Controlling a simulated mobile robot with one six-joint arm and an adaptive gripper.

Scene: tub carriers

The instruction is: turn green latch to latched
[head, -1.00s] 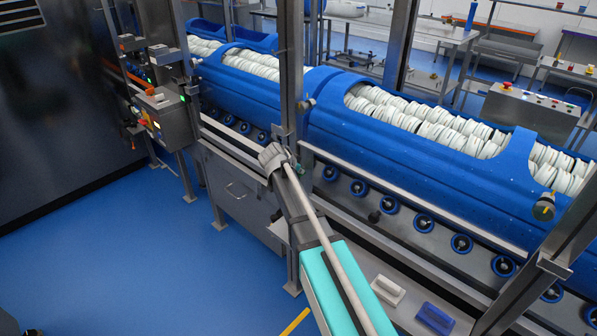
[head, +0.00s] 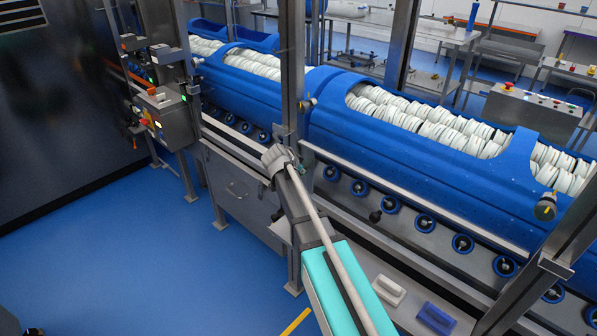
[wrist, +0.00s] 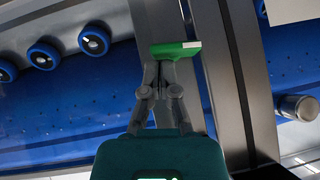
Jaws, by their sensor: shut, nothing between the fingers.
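The green latch (wrist: 177,50) shows in the wrist view as a short green bar lying across a grey metal post. My gripper (wrist: 171,68) is shut and its fingertips are right at the lower edge of the latch. I cannot tell whether they touch it. Nothing is held between the fingers. In the head view my arm reaches to the post beside the blue tub carriers. The latch and fingertips are hidden there behind my wrist.
A long blue tub carrier (head: 400,165) full of white discs lies on a roller conveyor behind my arm. Metal posts (head: 291,70) stand close to the wrist. A white block (head: 388,290) and a blue block (head: 436,317) lie on a low shelf. Blue floor at left is clear.

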